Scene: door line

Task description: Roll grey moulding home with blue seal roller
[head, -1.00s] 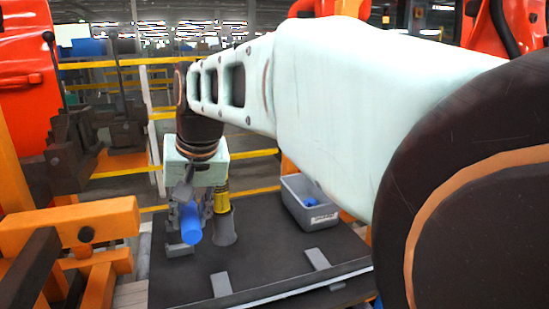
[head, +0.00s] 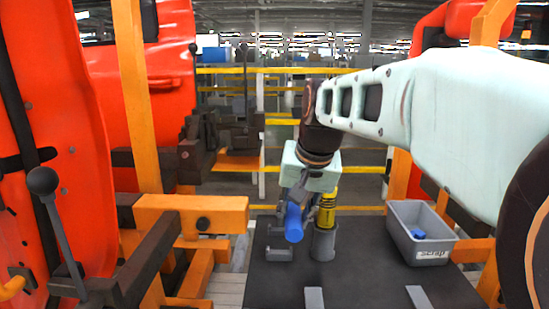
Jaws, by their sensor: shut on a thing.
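The blue seal roller (head: 293,224) is a bright blue cylinder, seen nearly end-on and hanging below the pale green wrist of my arm. My gripper (head: 299,190) is shut on it above the dark table; its fingers are small and partly hidden here. I cannot pick out the grey moulding for sure. A dark strip (head: 22,110) runs down the red door panel (head: 62,110) at the left, far from my gripper.
A yellow and black tool (head: 327,205) stands in a grey cup (head: 323,244) just right of the roller. A grey scrap bin (head: 421,238) holds a small blue piece. A ball-topped lever (head: 43,182) and orange frame (head: 190,214) stand left. The dark table (head: 365,275) has bare room.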

